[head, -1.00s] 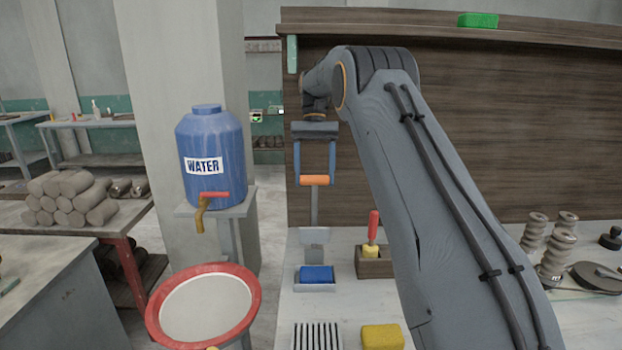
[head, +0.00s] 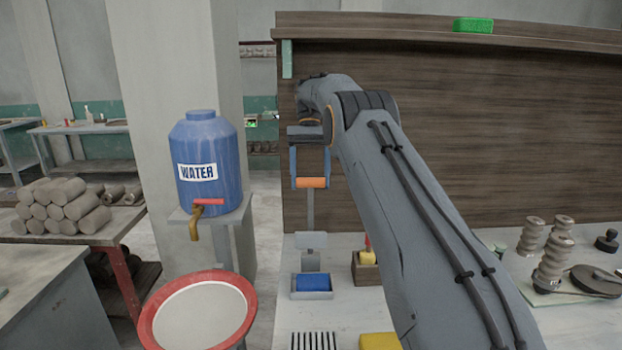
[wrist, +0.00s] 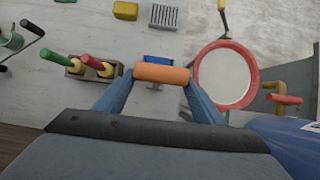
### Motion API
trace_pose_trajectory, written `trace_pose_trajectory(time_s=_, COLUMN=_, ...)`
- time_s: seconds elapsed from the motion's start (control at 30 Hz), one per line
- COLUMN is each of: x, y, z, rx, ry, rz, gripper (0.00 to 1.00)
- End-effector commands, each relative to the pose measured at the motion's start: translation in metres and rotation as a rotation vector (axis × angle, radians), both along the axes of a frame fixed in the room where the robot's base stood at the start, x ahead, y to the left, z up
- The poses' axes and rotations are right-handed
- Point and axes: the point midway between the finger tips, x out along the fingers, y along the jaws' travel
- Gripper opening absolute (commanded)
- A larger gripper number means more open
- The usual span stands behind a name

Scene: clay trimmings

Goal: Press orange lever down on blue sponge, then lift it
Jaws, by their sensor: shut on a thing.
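The orange lever handle (head: 311,183) is a short bar on a grey upright stem. My gripper (head: 310,180) is shut on this handle, with a blue finger at each end; the wrist view shows the same grip on the orange bar (wrist: 162,73). Below it, the grey press plate (head: 311,240) is up, with a visible gap over the blue sponge (head: 313,282). The sponge sits in a small pale tray (head: 312,296) on the bench. In the wrist view the blue sponge (wrist: 158,58) is mostly hidden behind the handle.
A wooden holder (head: 368,274) with red- and green-handled tools stands right of the press. A yellow sponge (head: 380,341) and slotted rack (head: 314,341) lie in front. The red-rimmed basin (head: 150,325) and blue water jug (head: 207,165) are at left. A wooden panel (head: 450,130) stands behind.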

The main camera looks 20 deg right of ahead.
Motion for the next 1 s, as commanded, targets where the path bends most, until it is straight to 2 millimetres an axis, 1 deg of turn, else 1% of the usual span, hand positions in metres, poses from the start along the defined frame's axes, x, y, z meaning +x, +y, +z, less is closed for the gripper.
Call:
trace_pose_trajectory(time_s=0.03, x=-0.001, y=-0.001, z=-0.005, rx=-0.001, ry=0.007, rz=-0.001, gripper=0.67)
trace_pose_trajectory(time_s=0.1, x=-0.001, y=-0.001, z=-0.004, rx=-0.001, ry=0.007, rz=-0.001, gripper=0.79)
trace_pose_trajectory(time_s=0.13, x=-0.001, y=-0.001, z=-0.004, rx=0.000, ry=0.006, rz=-0.001, gripper=0.81)
trace_pose_trajectory(time_s=0.63, x=-0.001, y=-0.001, z=-0.001, rx=0.000, ry=-0.002, rz=-0.001, gripper=0.81)
trace_pose_trajectory(time_s=1.0, x=-0.012, y=0.009, z=0.003, rx=-0.021, ry=-0.078, rz=0.004, gripper=0.81)
